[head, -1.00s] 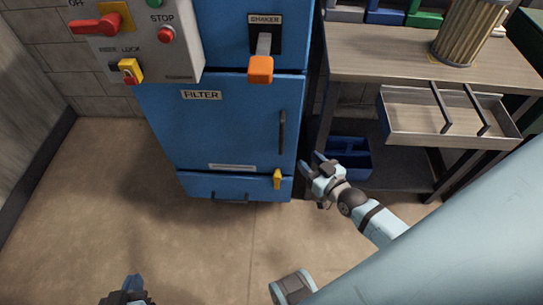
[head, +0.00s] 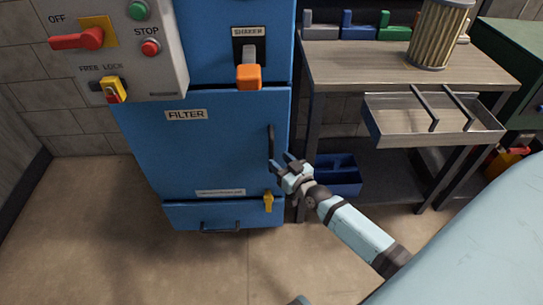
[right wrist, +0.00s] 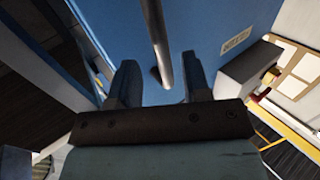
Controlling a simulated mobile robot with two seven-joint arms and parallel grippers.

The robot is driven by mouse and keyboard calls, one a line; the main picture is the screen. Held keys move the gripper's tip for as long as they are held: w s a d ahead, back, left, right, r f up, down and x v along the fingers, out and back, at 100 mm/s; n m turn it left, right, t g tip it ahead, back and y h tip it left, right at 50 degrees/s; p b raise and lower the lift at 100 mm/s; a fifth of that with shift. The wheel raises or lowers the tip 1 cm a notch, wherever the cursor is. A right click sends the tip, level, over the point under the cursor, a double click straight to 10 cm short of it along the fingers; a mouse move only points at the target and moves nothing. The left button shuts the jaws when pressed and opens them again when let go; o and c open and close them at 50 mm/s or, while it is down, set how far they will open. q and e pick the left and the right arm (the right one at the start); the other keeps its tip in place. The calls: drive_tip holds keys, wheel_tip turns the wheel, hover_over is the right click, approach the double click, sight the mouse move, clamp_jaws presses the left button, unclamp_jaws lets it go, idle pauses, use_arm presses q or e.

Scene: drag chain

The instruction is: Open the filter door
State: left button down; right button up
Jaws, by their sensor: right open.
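The blue filter door (head: 200,150) is shut on the cabinet, with a FILTER label near its top. Its dark vertical handle (head: 271,148) is at the door's right edge. My right gripper (head: 282,162) is open at the handle's lower end. In the right wrist view the handle bar (right wrist: 160,45) comes down between the two fingers of the gripper (right wrist: 158,85), apart from both. My left gripper is not in view.
A control box (head: 110,50) with a red switch, buttons and a yellow lock knob hangs at upper left. An orange shaker lever (head: 248,77) sits above the door. A workbench (head: 340,65) with an open drawer (head: 430,125) and a blue bin (head: 338,178) stand at right. Floor in front is clear.

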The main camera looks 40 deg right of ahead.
sight(273, 155)
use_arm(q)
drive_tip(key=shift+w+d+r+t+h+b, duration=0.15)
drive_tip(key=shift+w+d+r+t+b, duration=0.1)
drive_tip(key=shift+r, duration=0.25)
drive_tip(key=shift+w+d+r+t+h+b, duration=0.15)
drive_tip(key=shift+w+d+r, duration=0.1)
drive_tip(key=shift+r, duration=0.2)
use_arm(e)
drive_tip(key=shift+w+a, duration=0.1)
drive_tip(key=shift+w, duration=2.25)
clamp_jaws()
